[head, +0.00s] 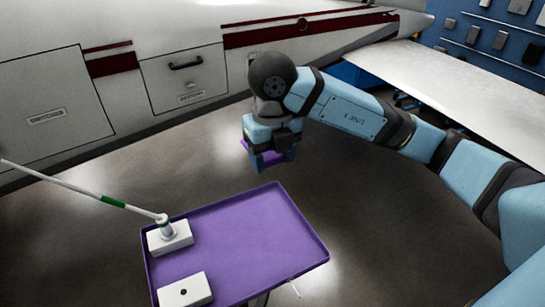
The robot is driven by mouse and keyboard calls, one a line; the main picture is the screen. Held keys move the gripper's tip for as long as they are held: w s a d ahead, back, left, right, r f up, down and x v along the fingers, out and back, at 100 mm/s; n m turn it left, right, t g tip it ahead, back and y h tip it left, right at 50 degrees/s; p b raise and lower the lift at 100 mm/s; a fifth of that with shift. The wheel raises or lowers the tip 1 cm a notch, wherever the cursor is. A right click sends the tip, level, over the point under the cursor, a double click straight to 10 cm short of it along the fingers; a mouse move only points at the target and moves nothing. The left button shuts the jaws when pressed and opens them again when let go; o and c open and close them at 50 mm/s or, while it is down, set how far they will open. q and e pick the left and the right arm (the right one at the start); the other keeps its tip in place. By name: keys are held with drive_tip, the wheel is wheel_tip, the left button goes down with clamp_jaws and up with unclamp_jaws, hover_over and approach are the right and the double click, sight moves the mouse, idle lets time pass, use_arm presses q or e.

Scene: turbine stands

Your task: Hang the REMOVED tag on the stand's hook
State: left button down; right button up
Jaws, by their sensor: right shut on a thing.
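My right gripper (270,157) points down above the floor, behind the far edge of the purple tray. It is shut on a small purple piece (267,158), mostly hidden between the fingers. This may be the tag, but no lettering on it can be read. The purple tray (255,235) is the top of a stand in the lower middle. A thin whitish piece (295,286), possibly the hook, sticks out below the tray's right front edge. It is too small to be sure. My left gripper is out of view.
On the tray sit a white block (170,238) with a white rod (80,188) leaning left, green-banded, and a white block (185,290) with a dark hole. A white panelled body (100,75) is behind. A pale table (450,85) stands at right. Floor between is clear.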

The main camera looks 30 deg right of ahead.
drive_tip(key=s+a+p, duration=0.2)
drive_tip(key=s+a, duration=0.1)
drive_tip(key=s, duration=0.5)
drive_tip(key=s+a+p, duration=0.2)
drive_tip(key=s+a, duration=0.1)
drive_tip(key=s, duration=0.5)
drive_tip(key=shift+s+a, duration=0.35)
drive_tip(key=shift+a, duration=0.05)
idle(0.3)
